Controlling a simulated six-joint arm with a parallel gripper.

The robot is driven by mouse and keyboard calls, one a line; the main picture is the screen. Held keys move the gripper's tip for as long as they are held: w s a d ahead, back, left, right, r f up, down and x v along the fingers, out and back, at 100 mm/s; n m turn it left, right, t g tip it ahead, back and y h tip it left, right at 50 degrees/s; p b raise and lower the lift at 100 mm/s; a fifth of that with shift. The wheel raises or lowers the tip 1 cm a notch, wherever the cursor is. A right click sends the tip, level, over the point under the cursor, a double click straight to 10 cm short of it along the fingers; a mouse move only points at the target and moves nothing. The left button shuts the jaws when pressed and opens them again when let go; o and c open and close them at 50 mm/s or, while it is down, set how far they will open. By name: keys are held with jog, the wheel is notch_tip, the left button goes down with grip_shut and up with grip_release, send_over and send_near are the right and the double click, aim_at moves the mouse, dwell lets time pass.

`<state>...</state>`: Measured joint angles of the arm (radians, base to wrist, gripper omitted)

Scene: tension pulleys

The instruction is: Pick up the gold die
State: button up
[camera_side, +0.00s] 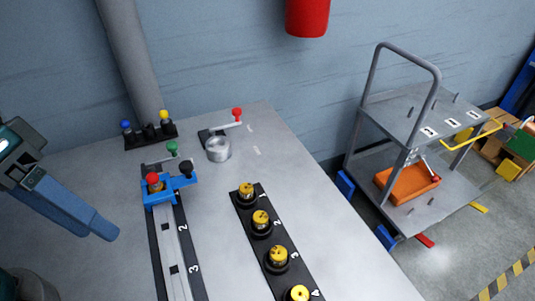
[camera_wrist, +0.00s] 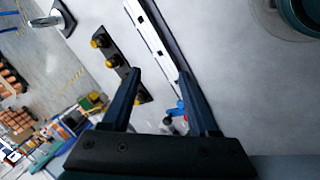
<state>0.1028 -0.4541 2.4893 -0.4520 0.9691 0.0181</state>
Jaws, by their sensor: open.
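Several gold, round, die-like pieces stand in black holders on a black numbered strip (camera_side: 251,225). The farthest gold piece (camera_side: 247,190) is near 1, with others (camera_side: 260,217) and (camera_side: 278,257) nearer the camera; I cannot tell which one the task means. The nearest (camera_side: 299,294) is cut by the bottom edge. In the wrist view gold pieces (camera_wrist: 101,41) show left of my fingers, partly hidden by the left finger. My gripper (camera_wrist: 160,75) is open and empty. In the side view it (camera_side: 97,228) hangs at the left, well apart from the gold pieces.
A rail (camera_side: 177,245) with a blue clamp carriage (camera_side: 167,187) lies between my gripper and the strip. Behind stand a knob rack (camera_side: 150,133) and a metal cup with a red-knobbed lever (camera_side: 217,149). The grey table is clear right of the strip. A trolley (camera_side: 405,125) stands beyond.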

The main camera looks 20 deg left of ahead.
jog(key=w+a+r+m+t+y, duration=0.1)
jog(key=a+t+y, duration=0.3)
jog(key=a, duration=0.4)
jog(key=shift+w+a+r+y, duration=0.2)
jog(key=shift+w+a+y, duration=0.1)
jog(key=shift+w, duration=0.2)
jog(key=shift+o, duration=0.5)
jog(key=shift+a, duration=0.1)
